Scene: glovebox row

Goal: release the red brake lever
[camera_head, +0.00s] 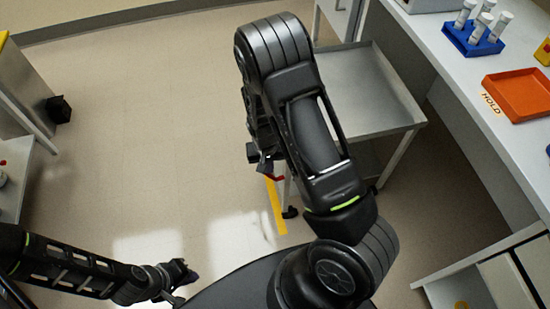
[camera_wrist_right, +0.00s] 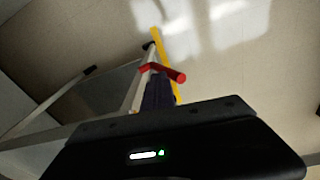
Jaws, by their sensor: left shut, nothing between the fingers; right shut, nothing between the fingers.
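The red brake lever (camera_head: 277,178) is low beside a leg of the grey metal cart (camera_head: 384,82), mostly hidden behind my right arm. In the right wrist view the red lever (camera_wrist_right: 163,71) lies crosswise just beyond the fingertips. My right gripper (camera_head: 264,168) points down beside the cart, close to the lever. It is shut and empty, and its dark fingers (camera_wrist_right: 159,88) overlap the lever's near edge in that view; I cannot tell whether they touch it. My left gripper (camera_head: 184,278) is shut and empty, low at the left, far from the lever.
A yellow floor stripe (camera_head: 276,208) runs beside the cart. The bench at right holds a blue rack (camera_head: 470,40) of tubes and an orange tray (camera_head: 519,95) by a HOLD label. A small black object (camera_head: 59,109) is at the far left. The floor left of the cart is clear.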

